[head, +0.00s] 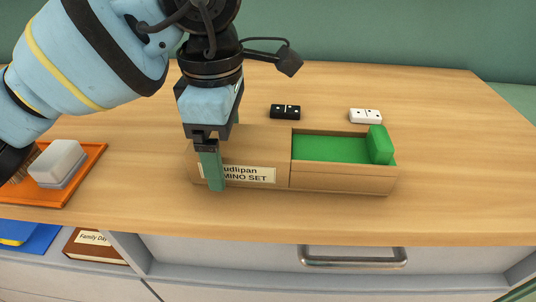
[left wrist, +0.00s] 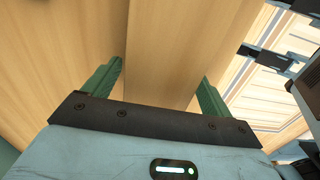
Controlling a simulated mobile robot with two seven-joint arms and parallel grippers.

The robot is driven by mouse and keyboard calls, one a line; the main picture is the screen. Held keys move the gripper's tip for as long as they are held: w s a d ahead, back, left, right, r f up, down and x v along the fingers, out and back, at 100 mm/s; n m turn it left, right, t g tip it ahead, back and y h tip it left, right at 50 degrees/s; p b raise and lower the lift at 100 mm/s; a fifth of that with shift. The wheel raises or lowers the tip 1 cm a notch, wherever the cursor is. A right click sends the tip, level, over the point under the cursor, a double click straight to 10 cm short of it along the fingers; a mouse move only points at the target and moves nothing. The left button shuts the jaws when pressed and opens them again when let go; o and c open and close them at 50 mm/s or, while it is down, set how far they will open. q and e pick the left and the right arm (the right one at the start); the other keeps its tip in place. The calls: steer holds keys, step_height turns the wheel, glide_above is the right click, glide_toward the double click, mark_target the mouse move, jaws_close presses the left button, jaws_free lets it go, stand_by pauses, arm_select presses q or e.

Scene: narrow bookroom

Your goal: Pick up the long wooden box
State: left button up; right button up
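The long wooden box (head: 340,180) lies on the wooden tabletop. Its front has a label reading in part "udlipan" and "MINO SET", and its right part is open, showing a green lining with a green block (head: 380,145) at the right end. My left gripper (head: 222,155) is down over the box's left part, with one green finger in front of the front face and the other hidden behind. In the left wrist view, the fingers (left wrist: 158,80) stand on either side of the box (left wrist: 165,45), apart, with slight gaps visible. My right gripper is not in view.
A black domino (head: 285,111) and a white domino (head: 365,116) lie behind the box. An orange tray (head: 85,180) with a white-and-grey block (head: 58,163) is at the left. A metal drawer handle (head: 353,257) sits below the table edge. The tabletop at right is clear.

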arm_select(q)
steer(key=c, duration=1)
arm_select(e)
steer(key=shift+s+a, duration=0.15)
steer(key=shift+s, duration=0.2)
arm_select(q)
steer(key=shift+r, duration=0.15)
steer(key=shift+r+p, duration=0.4)
steer(key=shift+r, duration=1.25)
steer(key=s, duration=0.5)
steer(key=s+d+r+p, duration=0.1)
steer(key=s, duration=0.4)
steer(key=s+d, duration=0.1)
steer(key=s, duration=0.5)
steer(key=shift+d+r, duration=0.25)
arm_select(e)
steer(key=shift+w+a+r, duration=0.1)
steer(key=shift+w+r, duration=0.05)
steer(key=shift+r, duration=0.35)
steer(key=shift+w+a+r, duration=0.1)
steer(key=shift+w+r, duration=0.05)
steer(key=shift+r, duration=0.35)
arm_select(q)
steer(key=shift+w, duration=0.1)
